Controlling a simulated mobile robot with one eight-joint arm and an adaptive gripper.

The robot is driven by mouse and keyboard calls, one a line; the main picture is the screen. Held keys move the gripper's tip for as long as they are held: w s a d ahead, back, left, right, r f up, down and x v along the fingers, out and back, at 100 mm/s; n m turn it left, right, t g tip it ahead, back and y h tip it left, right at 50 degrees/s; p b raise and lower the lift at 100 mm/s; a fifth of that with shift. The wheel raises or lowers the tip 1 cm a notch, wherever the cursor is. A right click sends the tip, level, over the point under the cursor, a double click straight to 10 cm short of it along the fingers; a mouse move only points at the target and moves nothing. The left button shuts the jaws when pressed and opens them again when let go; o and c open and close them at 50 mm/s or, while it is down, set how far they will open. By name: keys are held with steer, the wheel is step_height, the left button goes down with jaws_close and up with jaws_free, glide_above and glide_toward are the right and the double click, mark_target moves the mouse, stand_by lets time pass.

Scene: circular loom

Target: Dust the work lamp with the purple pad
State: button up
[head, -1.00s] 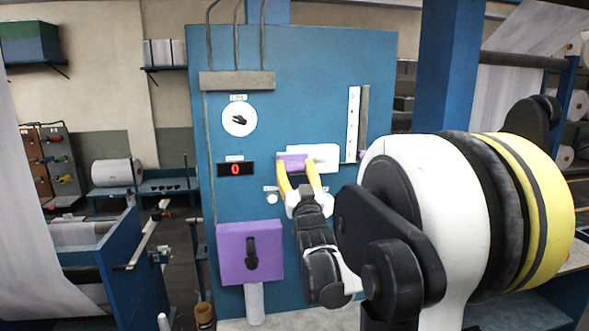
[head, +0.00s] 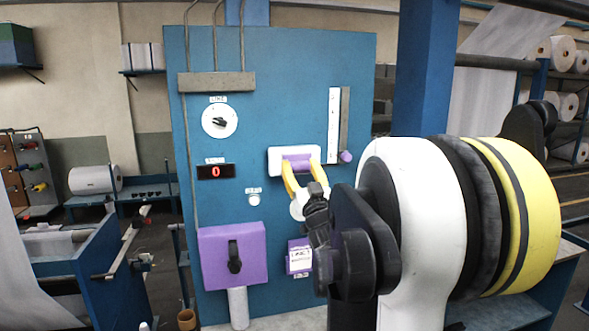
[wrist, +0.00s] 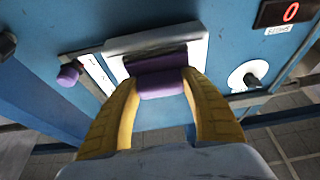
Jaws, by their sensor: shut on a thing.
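The work lamp appears to be the white rectangular fixture (head: 275,157) on the blue panel. It also shows in the wrist view (wrist: 198,48), tilted and partly covered. The purple pad (head: 297,163) lies in front of the lamp's middle to right part in the head view. In the wrist view, the pad (wrist: 162,85) sits between the yellow fingers, against or just in front of the lamp; contact is not clear. My gripper (head: 302,173) is shut on the pad. It also shows in the wrist view (wrist: 160,92). The lamp's face behind the pad is hidden.
The blue panel (head: 270,80) carries a round dial (head: 220,120), a red counter reading 0 (head: 215,172), a slider with a purple knob (head: 346,156), a purple switch box (head: 215,260) and a small purple labelled box (head: 299,258). A blue column (head: 426,70) stands right.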

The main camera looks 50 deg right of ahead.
steer(key=shift+s+d+b, duration=0.2)
steer(key=shift+s+d, duration=0.4)
steer(key=shift+d, duration=0.35)
steer(key=shift+s+d+b, duration=0.15)
steer(key=shift+s+d, duration=0.4)
steer(key=shift+d, duration=0.4)
steer(key=shift+s+d+b, duration=0.2)
steer(key=shift+s+d, duration=0.4)
steer(key=shift+d, duration=0.35)
steer(key=shift+w, duration=0.1)
steer(key=shift+w+a+b, duration=0.2)
steer(key=shift+w+a, duration=0.95)
steer(key=shift+a, duration=0.75)
steer(key=shift+w+a+b, duration=0.15)
steer(key=shift+w+a, duration=1)
steer(key=shift+a, duration=0.8)
steer(key=shift+w+a+b, duration=0.2)
steer(key=shift+w+a, duration=0.95)
steer(key=shift+a, duration=0.75)
steer(key=shift+s, duration=0.1)
steer(key=shift+s+a+p, duration=0.15)
steer(key=shift+s+a, duration=0.35)
steer(key=shift+s, duration=0.3)
steer(key=shift+s+a+p, duration=0.15)
steer(key=shift+s+a, duration=0.35)
steer(key=shift+s, duration=0.35)
steer(key=shift+s+a+p, duration=0.15)
steer(key=shift+s+a, duration=0.35)
steer(key=shift+s, duration=0.3)
steer(key=shift+s, duration=0.1)
